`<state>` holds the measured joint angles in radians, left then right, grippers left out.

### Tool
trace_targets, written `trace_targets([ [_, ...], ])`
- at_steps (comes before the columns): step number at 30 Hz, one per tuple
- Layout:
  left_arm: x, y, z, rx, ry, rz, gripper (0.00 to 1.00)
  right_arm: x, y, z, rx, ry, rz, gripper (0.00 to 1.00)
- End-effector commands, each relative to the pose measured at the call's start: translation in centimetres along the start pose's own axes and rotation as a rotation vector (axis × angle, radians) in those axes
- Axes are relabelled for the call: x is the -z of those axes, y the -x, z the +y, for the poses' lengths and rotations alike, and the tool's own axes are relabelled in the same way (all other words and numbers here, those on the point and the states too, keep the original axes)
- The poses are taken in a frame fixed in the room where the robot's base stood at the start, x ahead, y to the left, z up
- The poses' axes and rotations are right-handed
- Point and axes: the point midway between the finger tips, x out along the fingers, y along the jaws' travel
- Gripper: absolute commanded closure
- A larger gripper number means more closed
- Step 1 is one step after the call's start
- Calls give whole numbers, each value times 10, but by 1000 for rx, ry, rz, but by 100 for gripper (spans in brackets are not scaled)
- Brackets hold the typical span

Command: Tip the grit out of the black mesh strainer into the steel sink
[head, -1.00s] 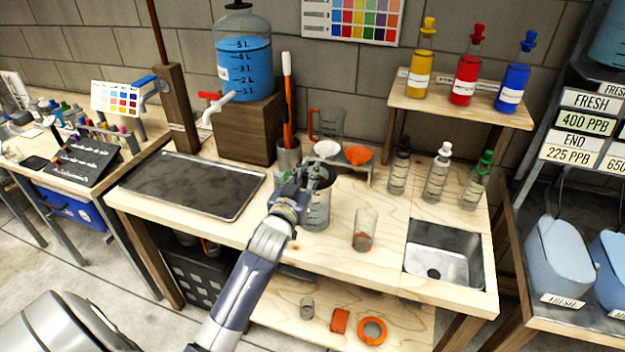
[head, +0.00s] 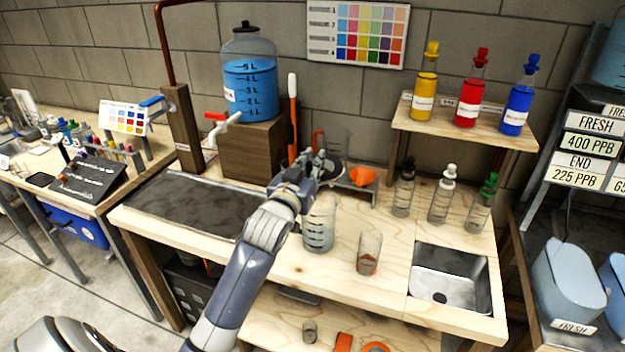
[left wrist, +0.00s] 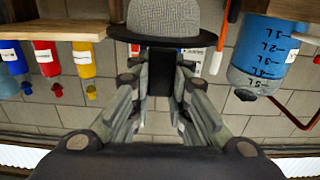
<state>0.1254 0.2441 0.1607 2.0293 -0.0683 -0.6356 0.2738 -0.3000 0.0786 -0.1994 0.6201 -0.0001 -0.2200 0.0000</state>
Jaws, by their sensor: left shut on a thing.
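My left gripper (head: 318,165) is shut on the black mesh strainer (head: 333,173), held above the workbench just behind a clear measuring beaker. In the left wrist view, the strainer's grey mesh bowl and black rim (left wrist: 165,36) show beyond the fingers, with the picture upside down. The grit cannot be made out. The steel sink (head: 450,278) is set in the bench at the right front, well to the right of the strainer, and looks empty. My right gripper is not in view.
The clear beaker (head: 319,222) and a glass with reddish contents (head: 368,252) stand between the strainer and the sink. Several dropper bottles (head: 441,195) stand behind the sink. An orange funnel (head: 362,177) sits on a small rack. A dark tray (head: 190,207) lies left.

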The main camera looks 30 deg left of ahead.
Motion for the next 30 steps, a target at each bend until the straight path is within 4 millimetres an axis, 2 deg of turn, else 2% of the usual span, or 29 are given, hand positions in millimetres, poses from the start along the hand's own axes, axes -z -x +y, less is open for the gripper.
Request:
trace_targets([
  [3,14,0,0,0,-1,2,100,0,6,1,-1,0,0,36],
  [21,49,0,0,0,0,1,100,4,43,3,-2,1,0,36],
  [30,57,0,0,0,0,0,100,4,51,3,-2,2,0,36],
])
